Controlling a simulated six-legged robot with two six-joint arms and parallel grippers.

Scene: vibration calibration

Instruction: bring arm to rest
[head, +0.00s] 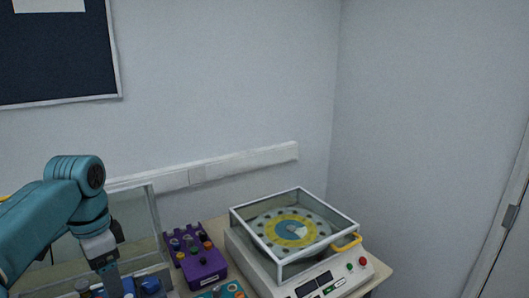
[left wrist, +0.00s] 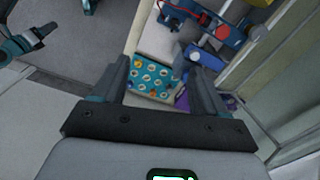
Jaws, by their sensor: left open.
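My left arm (head: 62,200) comes in from the left in the head view, bent downward at the wrist. My left gripper (left wrist: 160,72) shows in the left wrist view with its two dark fingers apart and nothing between them. Beyond the fingers, apart from them, lies a teal panel with round pale knobs (left wrist: 152,78). In the head view the fingertips of the left gripper are cut off or hidden at the bottom edge.
A white machine (head: 318,284) with a clear box over a yellow and blue disc (head: 290,230) stands at the table's right. A purple box with knobs (head: 200,262) sits left of it. A glass-sided enclosure (head: 138,222) stands behind my left arm. Walls close off the back and right.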

